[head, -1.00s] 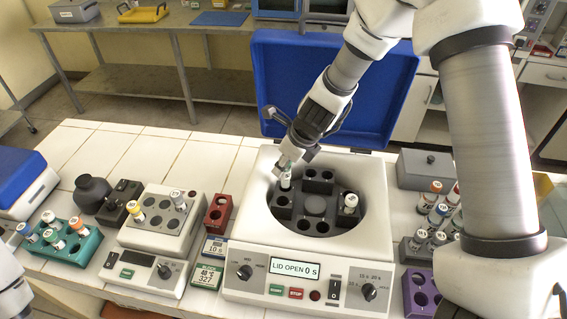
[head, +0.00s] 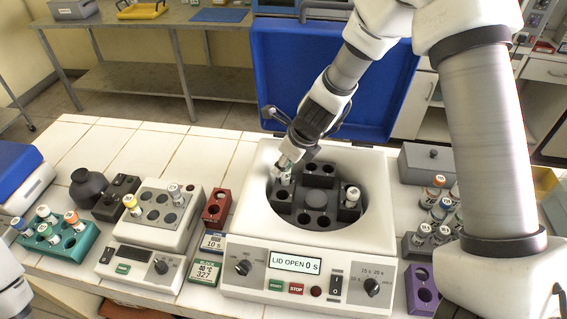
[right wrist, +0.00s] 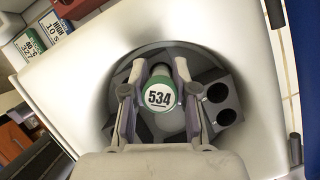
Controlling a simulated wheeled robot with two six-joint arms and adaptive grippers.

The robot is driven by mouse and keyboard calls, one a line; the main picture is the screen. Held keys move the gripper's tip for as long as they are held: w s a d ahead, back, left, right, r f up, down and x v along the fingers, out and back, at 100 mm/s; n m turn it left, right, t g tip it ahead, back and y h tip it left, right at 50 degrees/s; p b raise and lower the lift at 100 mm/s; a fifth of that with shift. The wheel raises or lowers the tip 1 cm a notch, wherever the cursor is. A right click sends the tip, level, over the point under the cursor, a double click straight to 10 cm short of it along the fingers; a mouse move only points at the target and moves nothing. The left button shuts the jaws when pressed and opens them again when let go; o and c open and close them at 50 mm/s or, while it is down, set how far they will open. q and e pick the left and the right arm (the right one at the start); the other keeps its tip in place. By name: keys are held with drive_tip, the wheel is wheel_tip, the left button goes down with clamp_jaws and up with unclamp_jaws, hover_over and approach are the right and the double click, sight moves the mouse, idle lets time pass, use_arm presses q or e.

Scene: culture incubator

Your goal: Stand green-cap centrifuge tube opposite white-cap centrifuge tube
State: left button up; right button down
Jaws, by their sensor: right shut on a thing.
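The green-cap centrifuge tube (right wrist: 160,97), its cap marked 534, is held upright or nearly so between the fingers of my right gripper (head: 285,163). It also shows in the head view (head: 283,179), at the left side of the dark centrifuge rotor (head: 319,200). Its lower end is hidden, so I cannot tell how deep it sits in a hole. The white-cap centrifuge tube (head: 351,196) stands in the right side of the rotor, across the hub from the green-cap tube. My left gripper is out of view; only part of that arm shows at the lower left.
The centrifuge (head: 250,240) has its blue lid (head: 290,70) raised behind; its display reads LID OPEN. Left are a teal rack (head: 75,240), a white block heater (head: 150,235) and a red rack (head: 217,207). Right are a grey tube rack (head: 415,245) and a purple rack (head: 420,290).

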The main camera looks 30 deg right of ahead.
drive_tip(key=shift+f+b, duration=1.25)
drive_tip(key=shift+f, duration=0.25)
drive_tip(key=c, duration=0.5)
unclamp_jaws()
drive_tip(key=shift+r, duration=0.2)
wheel_tip(320, 180, up, 8)
drive_tip(key=p, duration=0.8)
drive_tip(key=shift+f, duration=0.35)
